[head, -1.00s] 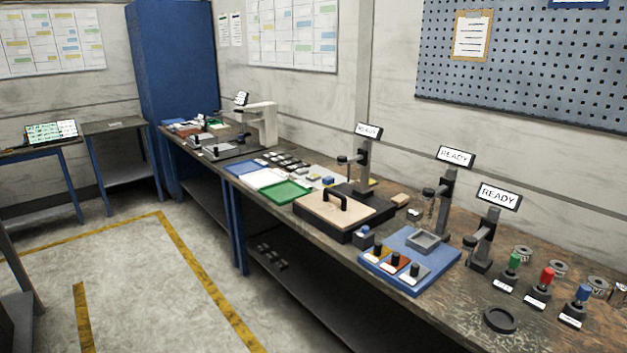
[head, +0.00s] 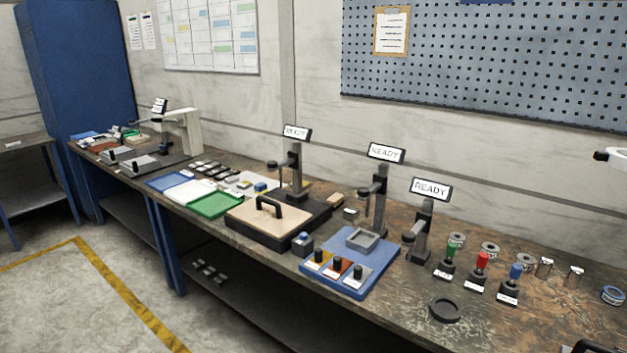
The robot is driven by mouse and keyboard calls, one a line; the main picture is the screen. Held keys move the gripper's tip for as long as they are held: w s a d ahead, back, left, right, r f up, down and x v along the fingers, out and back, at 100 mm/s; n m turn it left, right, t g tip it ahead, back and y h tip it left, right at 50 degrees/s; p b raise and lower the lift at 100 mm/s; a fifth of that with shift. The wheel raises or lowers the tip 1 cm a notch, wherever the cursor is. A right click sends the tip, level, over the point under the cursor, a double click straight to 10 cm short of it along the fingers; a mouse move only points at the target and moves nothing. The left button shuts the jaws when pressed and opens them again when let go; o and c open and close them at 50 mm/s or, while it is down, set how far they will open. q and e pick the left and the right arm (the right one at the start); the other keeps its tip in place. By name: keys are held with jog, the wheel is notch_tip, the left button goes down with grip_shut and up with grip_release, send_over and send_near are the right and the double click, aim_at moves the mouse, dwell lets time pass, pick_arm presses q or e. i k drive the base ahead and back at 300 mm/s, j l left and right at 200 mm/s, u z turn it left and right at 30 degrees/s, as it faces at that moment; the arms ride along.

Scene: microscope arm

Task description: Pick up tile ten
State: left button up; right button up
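I cannot tell which piece is tile ten; no number is readable at this size. Several small dark tile-like pieces (head: 212,170) lie in rows on the bench behind the coloured trays. Three pieces with black knobs, orange, red-brown and grey (head: 354,283), sit along the front of a blue board (head: 335,292). Several small grey pieces (head: 208,271) lie on the lower shelf.
The long bench holds a green tray (head: 216,206), a black case with a tan lid (head: 268,222), stands with READY signs (head: 386,153), knobbed pieces in green, red and blue (head: 515,277), and a black ring (head: 445,309). Open floor (head: 60,310) lies at the left.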

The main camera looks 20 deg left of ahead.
aim_at(243, 185)
jog(key=i+j+z, duration=0.3)
jog(key=j, duration=0.45)
jog(key=i+j+z, duration=0.1)
jog(key=j+z, duration=0.25)
jog(key=j, duration=0.4)
jog(key=j+z, duration=0.3)
jog(key=j, duration=0.5)
jog(key=i, duration=0.05)
